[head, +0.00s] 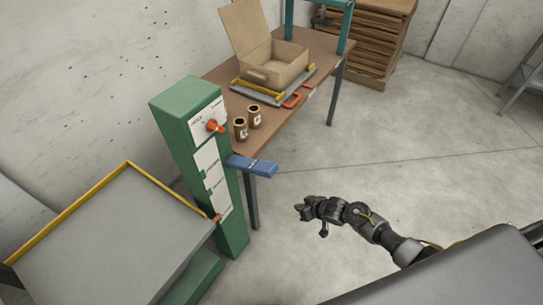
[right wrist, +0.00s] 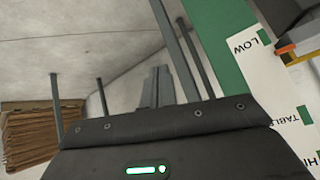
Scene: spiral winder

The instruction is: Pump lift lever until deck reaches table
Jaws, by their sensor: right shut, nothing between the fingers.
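The green lift column (head: 172,117) stands left of the table (head: 222,78). A blue lever (head: 252,165) sticks out from its right side, just below the tabletop's near end. The grey deck (head: 105,245) with a yellow rim sits at the column's left, lower than the table. An orange pointer (head: 216,218) is low on the scale; in the right wrist view the pointer (right wrist: 286,49) is near the LOW label (right wrist: 250,46). My right gripper (head: 303,210) is shut and empty, right of and apart from the lever. The left gripper is not in view.
The table holds two brown cans (head: 247,122), an open cardboard box (head: 275,65) on a grey plate with an orange handle (head: 292,100). A wooden stack (head: 375,45) stands behind. Floor around my right arm is clear.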

